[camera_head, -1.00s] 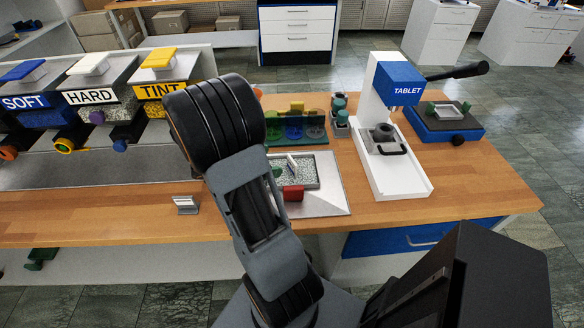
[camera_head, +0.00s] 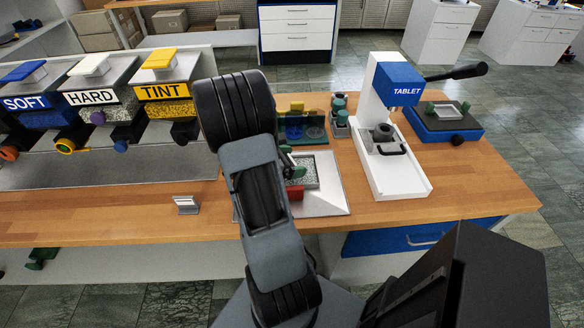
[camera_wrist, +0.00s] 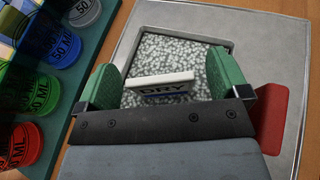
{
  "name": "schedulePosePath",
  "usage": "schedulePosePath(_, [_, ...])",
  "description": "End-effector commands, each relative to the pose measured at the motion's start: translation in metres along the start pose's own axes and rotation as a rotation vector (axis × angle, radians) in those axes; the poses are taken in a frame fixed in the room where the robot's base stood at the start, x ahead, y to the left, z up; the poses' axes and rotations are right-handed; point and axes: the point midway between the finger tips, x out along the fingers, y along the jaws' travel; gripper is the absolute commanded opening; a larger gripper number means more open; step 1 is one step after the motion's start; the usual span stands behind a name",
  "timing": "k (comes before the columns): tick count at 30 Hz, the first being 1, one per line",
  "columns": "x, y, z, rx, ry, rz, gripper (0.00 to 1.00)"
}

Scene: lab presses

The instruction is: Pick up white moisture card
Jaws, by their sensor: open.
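I cannot make out the card there.
A red block (camera_wrist: 271,117) sits close beside my right finger. A green rack (camera_wrist: 92,72) of coloured cups marked 50 ML lies to the left. The white TABLET press (camera_head: 391,175) stands right of the tray. Bare wooden bench lies in front.

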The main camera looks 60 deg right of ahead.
Motion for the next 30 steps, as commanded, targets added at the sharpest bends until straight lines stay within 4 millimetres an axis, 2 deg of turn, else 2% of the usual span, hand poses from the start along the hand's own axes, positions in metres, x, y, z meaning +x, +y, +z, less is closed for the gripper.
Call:
schedulePosePath(4, [-0.0003, 0.0001, 0.0, 0.0, 0.0, 0.0, 0.92])
schedulePosePath(21, [-0.0005, 0.0001, 0.0002, 0.0, 0.0, 0.0, 0.37])
schedulePosePath(30, [-0.0021, 0.0003, 0.004, 0.002, -0.001, 0.0, 0.37])
